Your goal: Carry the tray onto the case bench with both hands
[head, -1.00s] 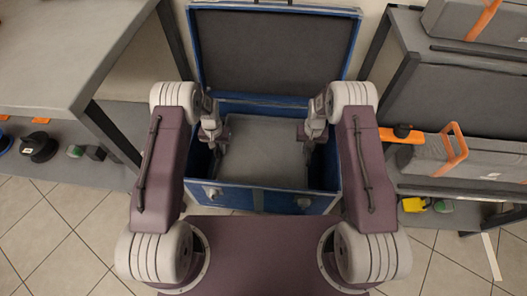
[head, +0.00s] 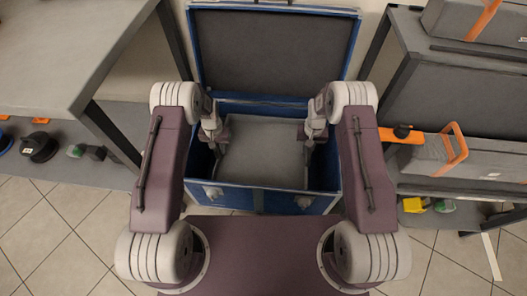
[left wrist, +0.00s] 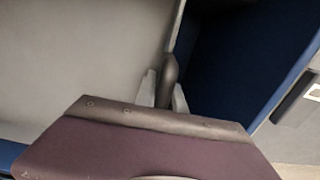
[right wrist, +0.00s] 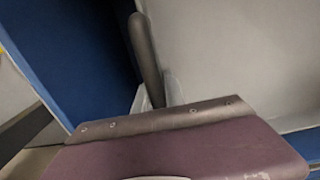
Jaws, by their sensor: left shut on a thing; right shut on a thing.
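The tray (head: 262,150) is a flat grey panel at the middle of the head view, inside the outline of the open blue case. Its height above the case floor is hard to tell. My left gripper (head: 217,145) is at its left side and my right gripper (head: 307,143) at its right side. In the left wrist view, the left fingers (left wrist: 164,88) are shut on a dark upright handle (left wrist: 168,72) beside the grey tray surface. In the right wrist view, the right fingers (right wrist: 157,95) are shut on the matching dark handle (right wrist: 144,50).
The blue case (head: 262,198) stands in front of me, its padded lid (head: 275,50) raised against the wall. A grey-topped bench (head: 70,50) with a lower shelf is at left. A shelf rack with a grey orange-handled case (head: 455,163) is at right. Tiled floor shows on both sides.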

